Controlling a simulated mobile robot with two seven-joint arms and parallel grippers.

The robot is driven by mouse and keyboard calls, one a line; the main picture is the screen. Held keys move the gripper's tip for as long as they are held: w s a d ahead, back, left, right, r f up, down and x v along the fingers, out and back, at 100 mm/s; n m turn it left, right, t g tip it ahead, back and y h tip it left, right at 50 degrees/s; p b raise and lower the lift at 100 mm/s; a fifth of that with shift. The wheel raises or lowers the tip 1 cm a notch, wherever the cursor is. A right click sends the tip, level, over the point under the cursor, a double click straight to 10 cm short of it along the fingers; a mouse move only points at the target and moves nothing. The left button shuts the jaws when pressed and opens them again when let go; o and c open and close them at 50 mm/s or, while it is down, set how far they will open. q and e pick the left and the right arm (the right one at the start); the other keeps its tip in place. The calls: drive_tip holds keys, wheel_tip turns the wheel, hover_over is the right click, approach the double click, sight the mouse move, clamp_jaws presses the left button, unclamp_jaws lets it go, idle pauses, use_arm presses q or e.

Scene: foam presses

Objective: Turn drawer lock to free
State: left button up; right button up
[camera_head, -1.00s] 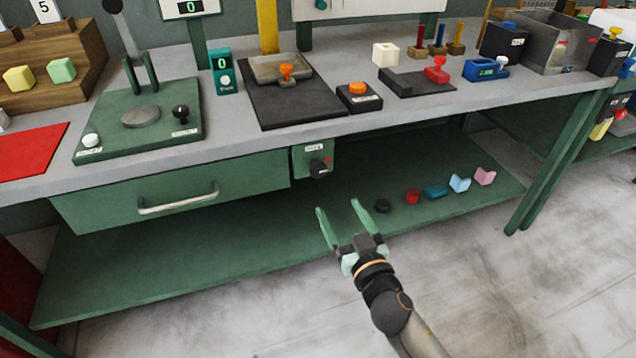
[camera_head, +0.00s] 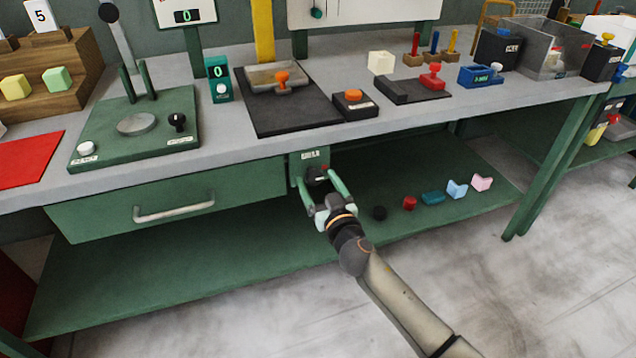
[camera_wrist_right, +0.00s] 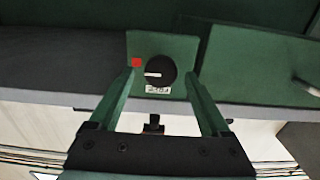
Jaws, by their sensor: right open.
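The drawer lock is a black round knob (camera_head: 315,175) on a green plate (camera_head: 295,163) under the bench top, just right of the green drawer (camera_head: 100,212). My left gripper is not in view.
The bench top's front edge (camera_head: 240,146) runs just above the lock. The lower shelf (camera_head: 200,275) holds several small parts to the right, including a red one (camera_head: 409,203) and a black one (camera_head: 379,213). The drawer handle (camera_head: 175,208) sticks out at left.

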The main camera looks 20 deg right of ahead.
clamp_jaws()
idle(0.8)
